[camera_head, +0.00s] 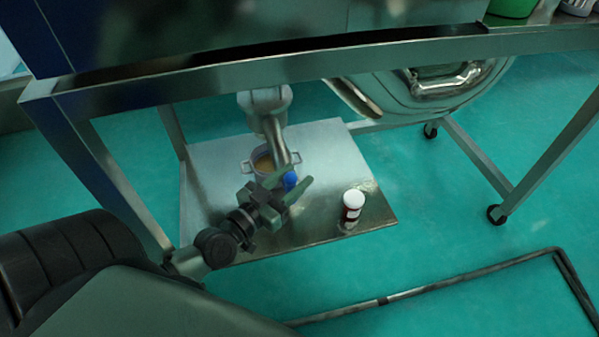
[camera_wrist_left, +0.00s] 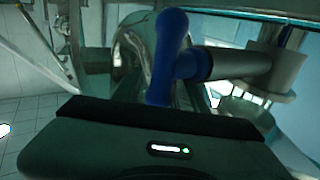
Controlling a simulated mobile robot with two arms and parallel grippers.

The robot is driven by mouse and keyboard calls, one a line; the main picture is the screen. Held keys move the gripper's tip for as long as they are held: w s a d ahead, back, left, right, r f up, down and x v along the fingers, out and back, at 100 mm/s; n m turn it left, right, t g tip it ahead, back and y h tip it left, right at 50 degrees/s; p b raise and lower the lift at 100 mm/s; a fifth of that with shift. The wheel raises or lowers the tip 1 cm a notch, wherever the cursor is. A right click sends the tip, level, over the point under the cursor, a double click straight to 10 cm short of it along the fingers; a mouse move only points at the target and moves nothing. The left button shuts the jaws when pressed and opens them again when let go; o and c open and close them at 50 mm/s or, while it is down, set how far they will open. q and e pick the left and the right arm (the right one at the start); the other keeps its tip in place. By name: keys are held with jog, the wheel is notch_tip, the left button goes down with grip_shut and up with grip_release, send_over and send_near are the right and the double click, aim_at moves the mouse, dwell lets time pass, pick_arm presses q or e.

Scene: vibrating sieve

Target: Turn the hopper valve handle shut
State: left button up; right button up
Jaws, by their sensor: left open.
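The blue hopper valve handle (camera_head: 290,181) is at the lower end of a metal outlet pipe (camera_head: 277,145), partly hidden by my gripper. My left gripper (camera_head: 292,184) is open, with its fingers close around the handle; I cannot tell whether they touch it. In the left wrist view the blue handle (camera_wrist_left: 170,50) stands up beside the metal pipe (camera_wrist_left: 237,65), beyond the dark gripper body, and the fingertips do not show. My right gripper is in neither view.
A pot (camera_head: 248,164) with tan contents stands under the pipe on the metal lower shelf (camera_head: 215,180). A white-capped bottle (camera_head: 353,204) stands to its right. The steel frame's beam (camera_head: 320,62) crosses above. Green floor is open at right, with a dark bar (camera_head: 450,287) in front.

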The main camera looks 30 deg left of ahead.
pick_arm(q)
jog(key=shift+w+d, duration=0.1)
jog(key=shift+w, duration=0.85)
grip_shut()
